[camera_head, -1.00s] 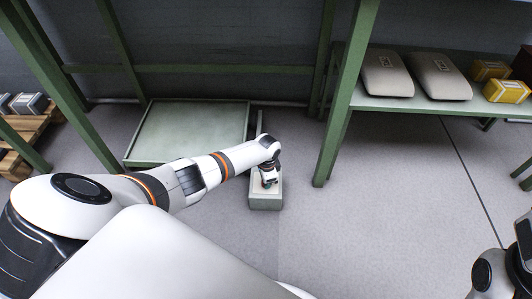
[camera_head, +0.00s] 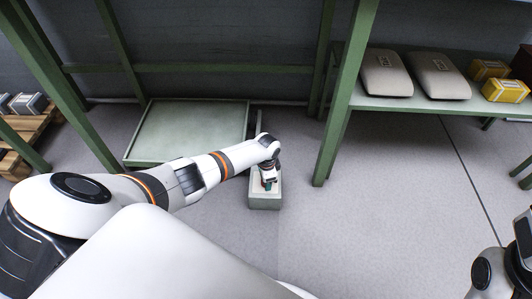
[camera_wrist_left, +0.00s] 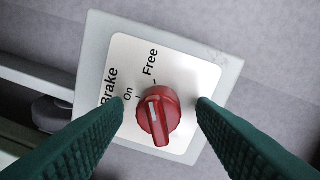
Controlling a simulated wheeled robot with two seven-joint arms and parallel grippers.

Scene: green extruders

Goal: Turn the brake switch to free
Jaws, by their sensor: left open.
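The brake switch is a red round knob with a raised grip (camera_wrist_left: 158,118) on a white label plate, seen in the left wrist view. The plate reads Brake, On and Free. The white line on the grip points up and slightly left in that view; I cannot tell exactly which mark it meets. My left gripper (camera_wrist_left: 160,106) is open, with its green fingers on either side of the knob and gaps showing. In the head view my left gripper (camera_head: 268,181) is over the pale green switch box (camera_head: 265,202) and hides the knob. Only part of my right arm shows.
A low green platform (camera_head: 190,130) stands left of the box. Green posts (camera_head: 345,105) rise behind and beside it. A green shelf (camera_head: 400,103) at right bears two grey sacks (camera_head: 440,76) and yellow boxes (camera_head: 506,91). The floor right of the box is clear.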

